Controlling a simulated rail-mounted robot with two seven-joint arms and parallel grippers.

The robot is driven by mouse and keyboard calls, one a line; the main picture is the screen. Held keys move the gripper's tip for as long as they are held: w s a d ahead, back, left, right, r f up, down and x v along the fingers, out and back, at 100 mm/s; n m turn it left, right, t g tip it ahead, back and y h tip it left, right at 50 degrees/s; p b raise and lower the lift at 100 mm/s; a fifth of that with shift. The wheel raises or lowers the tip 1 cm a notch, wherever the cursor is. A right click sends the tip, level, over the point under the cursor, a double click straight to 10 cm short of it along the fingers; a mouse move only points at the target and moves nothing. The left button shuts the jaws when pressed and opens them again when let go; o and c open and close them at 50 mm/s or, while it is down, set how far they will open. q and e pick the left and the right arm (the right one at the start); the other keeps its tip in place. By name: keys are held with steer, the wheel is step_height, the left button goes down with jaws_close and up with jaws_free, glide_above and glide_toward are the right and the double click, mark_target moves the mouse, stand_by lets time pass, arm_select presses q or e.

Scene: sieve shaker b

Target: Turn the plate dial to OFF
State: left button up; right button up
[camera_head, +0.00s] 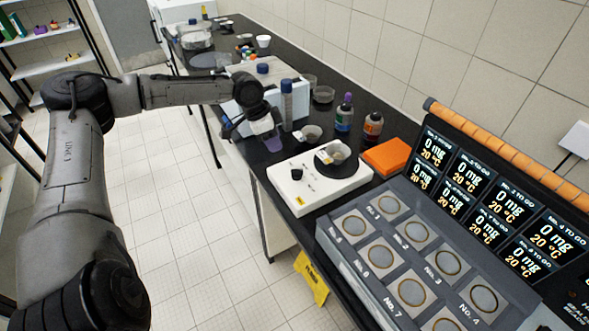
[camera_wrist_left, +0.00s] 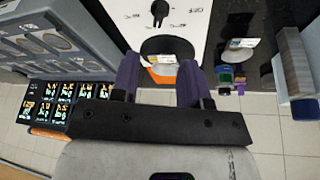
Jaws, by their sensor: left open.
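The white hot plate (camera_head: 310,192) stands near the bench's front edge in the head view. Its black plate dial (camera_head: 297,174) is on the top face toward the front left. In the left wrist view the dial (camera_wrist_left: 160,12) is at the top, with small markings around it too blurred to read. A round black heating disc (camera_wrist_left: 180,44) carries a small container (camera_head: 333,152). My left gripper (camera_head: 268,141), with purple fingers, is open and empty, to the left of and behind the dial, apart from it. The fingers (camera_wrist_left: 158,82) also show in the wrist view. My right gripper is out of view.
A grey multi-station balance (camera_head: 440,250) with a display panel stands at the right. An orange box (camera_head: 390,157), small bottles (camera_head: 344,113) and a tall blue-capped column (camera_head: 287,105) stand behind or beside the plate.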

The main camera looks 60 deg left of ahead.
mark_target(295, 170)
arm_select(q)
steer(key=shift+m+t, duration=0.3)
steer(key=shift+m, duration=0.1)
steer(key=b+x, duration=0.1)
steer(key=x, duration=0.6)
steer(key=b+x, duration=0.1)
steer(key=x, duration=0.6)
steer(key=shift+w+d+r, duration=0.15)
steer(key=shift+w, duration=0.05)
steer(key=shift+c, duration=0.2)
jaws_close()
